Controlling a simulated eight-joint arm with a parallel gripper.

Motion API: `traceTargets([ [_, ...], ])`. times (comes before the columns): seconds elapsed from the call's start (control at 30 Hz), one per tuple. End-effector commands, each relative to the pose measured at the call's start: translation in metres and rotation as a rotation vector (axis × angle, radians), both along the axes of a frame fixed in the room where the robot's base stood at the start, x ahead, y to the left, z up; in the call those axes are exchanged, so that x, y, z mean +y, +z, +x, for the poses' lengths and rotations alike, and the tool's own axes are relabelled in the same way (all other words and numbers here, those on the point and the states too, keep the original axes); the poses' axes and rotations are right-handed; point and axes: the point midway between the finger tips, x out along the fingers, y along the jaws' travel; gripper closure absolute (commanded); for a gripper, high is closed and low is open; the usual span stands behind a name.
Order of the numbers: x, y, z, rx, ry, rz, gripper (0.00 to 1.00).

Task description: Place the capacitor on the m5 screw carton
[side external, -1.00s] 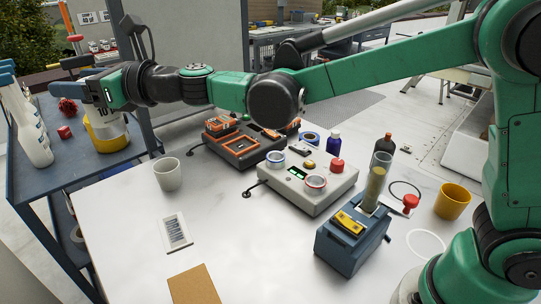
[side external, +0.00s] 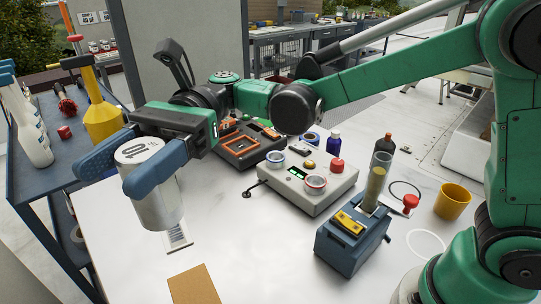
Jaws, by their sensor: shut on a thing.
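The capacitor (side external: 155,205), a silver cylinder with a dark-marked pale top, hangs upright in my gripper (side external: 138,160). The two blue fingers are shut on its sides near the top. It is held above the left part of the white table, and its lower end covers part of a white card with dark markings (side external: 178,238) in the picture. A flat brown cardboard-like piece (side external: 193,285) lies at the front edge, below and right of the capacitor. I cannot read any label, so I cannot tell whether this is the m5 screw carton.
The blue shelf (side external: 62,168) at left bears white bottles (side external: 33,140) and a yellow vessel (side external: 103,120). A grey device (side external: 312,190), an orange-and-black organiser (side external: 247,148) and a dark blue box (side external: 350,245) stand to the right. The front middle of the table is clear.

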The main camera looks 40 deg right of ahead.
Motion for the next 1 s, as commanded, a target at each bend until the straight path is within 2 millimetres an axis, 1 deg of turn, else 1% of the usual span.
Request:
traceTargets([
  [0.03,0.000,-0.014,0.001,0.000,-0.001,0.000,1.00],
  [0.2,0.000,-0.061,0.001,0.000,-0.002,0.000,1.00],
  [0.3,0.000,-0.087,0.001,0.000,-0.002,0.000,1.00],
  [0.4,0.000,-0.108,0.001,0.000,-0.002,0.001,1.00],
  [0.5,0.001,-0.121,0.001,0.000,-0.002,0.001,1.00],
  [0.67,0.000,-0.131,0.000,0.000,-0.003,0.000,1.00],
  [0.9,0.000,-0.160,0.000,0.000,-0.003,0.000,1.00],
  [1.0,0.000,-0.163,0.000,0.000,-0.003,0.000,1.00],
])
